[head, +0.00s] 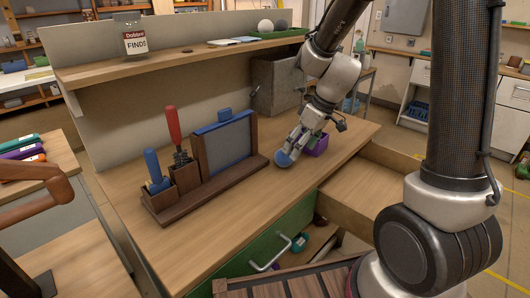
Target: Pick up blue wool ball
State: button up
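A small blue wool ball (283,161) is on the wooden bench top, near its front edge and right of the dark wooden tool rack. My gripper (290,150) reaches down from the upper right, with its fingers at the ball and covering part of its upper side. The ball is too small in this view to tell whether the fingers are closed on it or only beside it, or whether it touches the bench.
A purple box (318,143) stands close behind my gripper. The tool rack (210,182) holds a red-handled brush (174,126), a blue-handled tool (153,167) and a framed grey panel (227,145). An open drawer (370,188) juts out at right. The bench's front left is clear.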

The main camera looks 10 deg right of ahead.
aim_at(284, 156)
jog(key=w+a+f+n, duration=0.1)
jog(key=f, duration=0.1)
jog(key=w+a+f, duration=0.1)
jog(key=w+f, duration=0.1)
jog(key=w+a+f+n, duration=0.1)
jog(key=w+f, duration=0.1)
jog(key=shift+a+f+n+t, duration=0.2)
jog(key=shift+f+n+t, duration=0.1)
jog(key=shift+t, duration=0.1)
jog(key=shift+s, duration=0.1)
jog(key=c, duration=1.1)
